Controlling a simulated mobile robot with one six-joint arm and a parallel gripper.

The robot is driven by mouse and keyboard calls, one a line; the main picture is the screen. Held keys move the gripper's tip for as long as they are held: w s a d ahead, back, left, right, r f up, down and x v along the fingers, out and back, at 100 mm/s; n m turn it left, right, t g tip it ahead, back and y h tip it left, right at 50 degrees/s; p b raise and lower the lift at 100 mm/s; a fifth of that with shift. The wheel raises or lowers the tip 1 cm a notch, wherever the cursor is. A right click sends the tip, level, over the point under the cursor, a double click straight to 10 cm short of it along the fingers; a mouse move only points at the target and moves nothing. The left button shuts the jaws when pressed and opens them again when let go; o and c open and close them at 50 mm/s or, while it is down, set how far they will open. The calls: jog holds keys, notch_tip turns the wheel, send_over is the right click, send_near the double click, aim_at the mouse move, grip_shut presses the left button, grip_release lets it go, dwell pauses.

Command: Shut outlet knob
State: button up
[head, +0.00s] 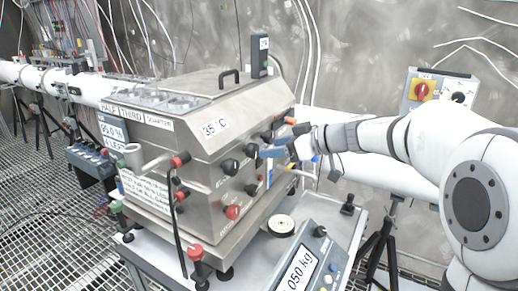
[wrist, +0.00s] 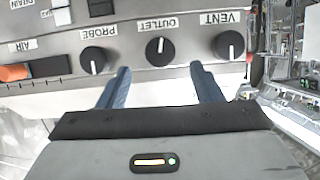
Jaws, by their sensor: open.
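The outlet knob (wrist: 159,50) is a round black knob with a white pointer mark on the steel panel in the wrist view. Its OUTLET label (wrist: 157,23) reads upside down there, and the mark points toward that label. My gripper (wrist: 160,70) is open, its two blue fingers on either side of the knob's line and short of it, with nothing between them. In the head view my gripper (head: 276,151) is at the right face of the steel box (head: 205,150). I cannot pick out the outlet knob in the head view.
In the wrist view the vent knob (wrist: 229,45) is right of the outlet knob and the probe knob (wrist: 93,60) is left. An orange part (wrist: 14,72) sits by the AIR label. A scale (head: 305,262) stands below my arm in the head view.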

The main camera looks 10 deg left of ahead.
aim_at(256, 151)
jog(key=p+x, duration=0.1)
jog(key=x, duration=0.5)
jog(key=shift+f, duration=0.1)
jog(key=shift+d, duration=0.1)
jog(key=shift+c, duration=0.3)
jog(key=c, duration=0.9)
